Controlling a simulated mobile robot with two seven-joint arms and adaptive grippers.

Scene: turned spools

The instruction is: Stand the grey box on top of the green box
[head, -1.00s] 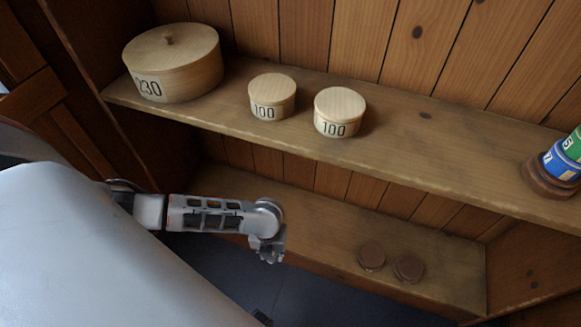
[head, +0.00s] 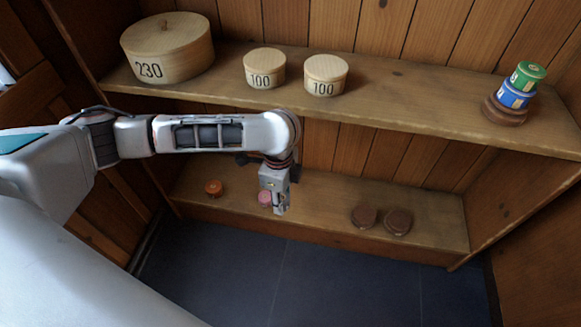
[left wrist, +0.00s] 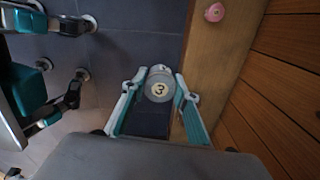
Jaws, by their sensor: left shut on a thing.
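The grey box (left wrist: 159,88), a small round one marked 3, is held between the fingertips of my left gripper (left wrist: 160,90) in the left wrist view. In the head view my left gripper (head: 280,206) hangs in front of the lower shelf; the grey box is hard to make out there. The green box (head: 529,72) is on the upper shelf at the far right, on top of a blue box (head: 514,96), which sits on a brown turned base (head: 504,112). The stack leans in the picture. My right gripper is not in view.
The upper shelf (head: 420,118) also bears a large round box marked 230 (head: 168,55) and two marked 100 (head: 265,70) (head: 325,77). Its stretch left of the stack is clear. The lower shelf bears orange (head: 213,187), pink (head: 264,198) and two brown pieces (head: 364,216) (head: 398,221).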

